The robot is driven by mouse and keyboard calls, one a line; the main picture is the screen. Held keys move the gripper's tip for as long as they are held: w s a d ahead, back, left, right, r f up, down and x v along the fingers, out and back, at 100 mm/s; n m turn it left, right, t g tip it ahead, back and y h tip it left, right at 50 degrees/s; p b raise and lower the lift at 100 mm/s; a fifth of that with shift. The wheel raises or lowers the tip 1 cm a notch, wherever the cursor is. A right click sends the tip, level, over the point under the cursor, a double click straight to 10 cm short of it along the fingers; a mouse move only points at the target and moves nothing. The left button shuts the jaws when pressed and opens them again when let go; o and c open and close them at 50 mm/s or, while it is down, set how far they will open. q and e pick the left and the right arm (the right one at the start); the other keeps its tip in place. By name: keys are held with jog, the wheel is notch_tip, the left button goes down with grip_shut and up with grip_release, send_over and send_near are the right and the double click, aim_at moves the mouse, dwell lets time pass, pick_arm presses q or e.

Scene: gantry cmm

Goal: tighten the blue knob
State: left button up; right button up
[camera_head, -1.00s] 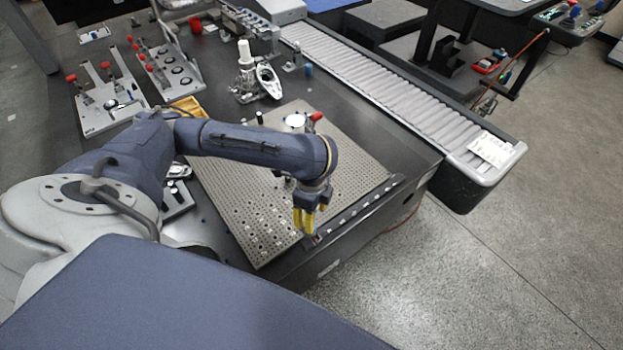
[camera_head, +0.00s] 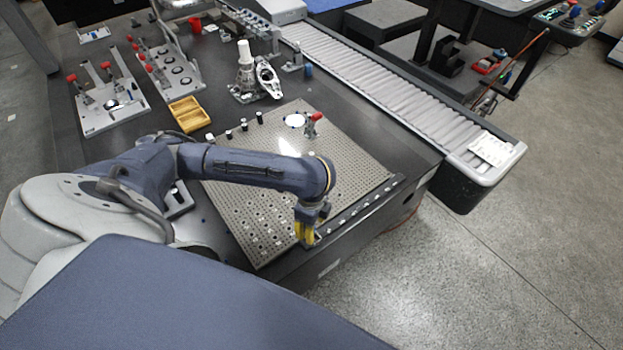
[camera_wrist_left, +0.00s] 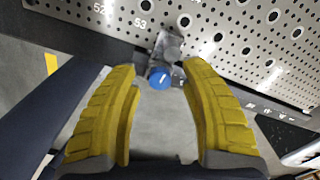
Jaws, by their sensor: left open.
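The blue knob (camera_wrist_left: 159,78) shows in the left wrist view, round with a pale mark on its face. It sits on a grey block (camera_wrist_left: 168,50) at the edge of the perforated plate (camera_wrist_left: 105,13). My left gripper (camera_wrist_left: 165,95) is open, its two yellow fingers to the left and right of the knob, apart from it. In the head view the left gripper (camera_head: 305,240) points down at the plate's front edge, and the knob is hidden or too small to tell there. My right gripper is not in view.
The perforated plate (camera_head: 345,170) carries a red-handled clamp (camera_head: 313,122) and a white disc (camera_head: 295,120). Several small black-and-white cylinders (camera_head: 244,124) stand along its far left edge. A yellow wooden tray (camera_head: 190,113) lies beyond. A roller conveyor (camera_head: 390,88) runs along the right.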

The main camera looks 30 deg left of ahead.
pick_arm(q)
jog(key=shift+c, duration=0.6)
grip_shut()
jog(key=shift+a, duration=0.1)
jog(key=m, duration=0.4)
jog(key=shift+m, duration=2.4)
jog(key=shift+w, duration=0.1)
jog(key=shift+o, duration=0.6)
grip_release()
